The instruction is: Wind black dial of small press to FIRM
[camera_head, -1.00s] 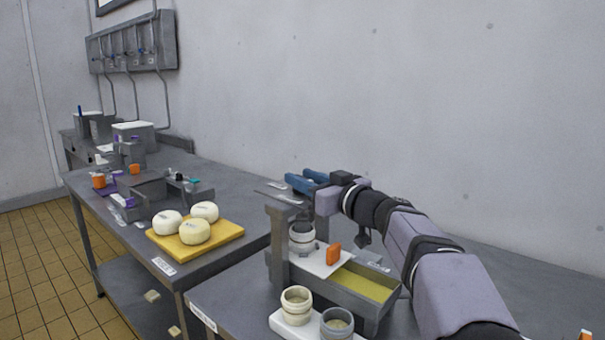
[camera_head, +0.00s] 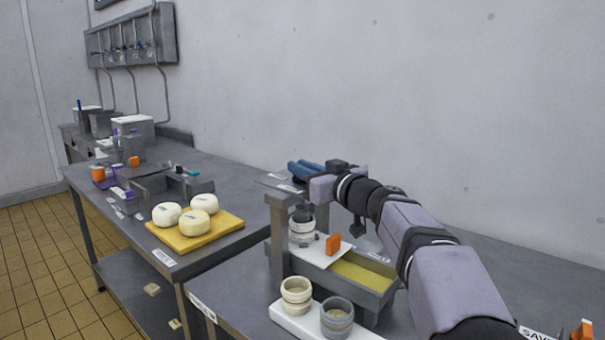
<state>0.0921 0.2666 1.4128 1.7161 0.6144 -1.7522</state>
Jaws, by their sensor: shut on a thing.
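The small grey press (camera_head: 277,229) stands on the near table, with a flat top plate (camera_head: 272,181) on its upright. A dark pressing foot (camera_head: 302,214) sits under the plate, above a pale banded mould (camera_head: 302,232). My gripper (camera_head: 305,169) comes from the right, its blue fingers close together at the press's top plate. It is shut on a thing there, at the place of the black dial. The dial itself is hidden by the fingers, and its markings and setting cannot be read from here.
Two cups (camera_head: 296,291) stand in front. On the left table, white cheeses rest on a yellow board (camera_head: 225,224). The wall is behind.

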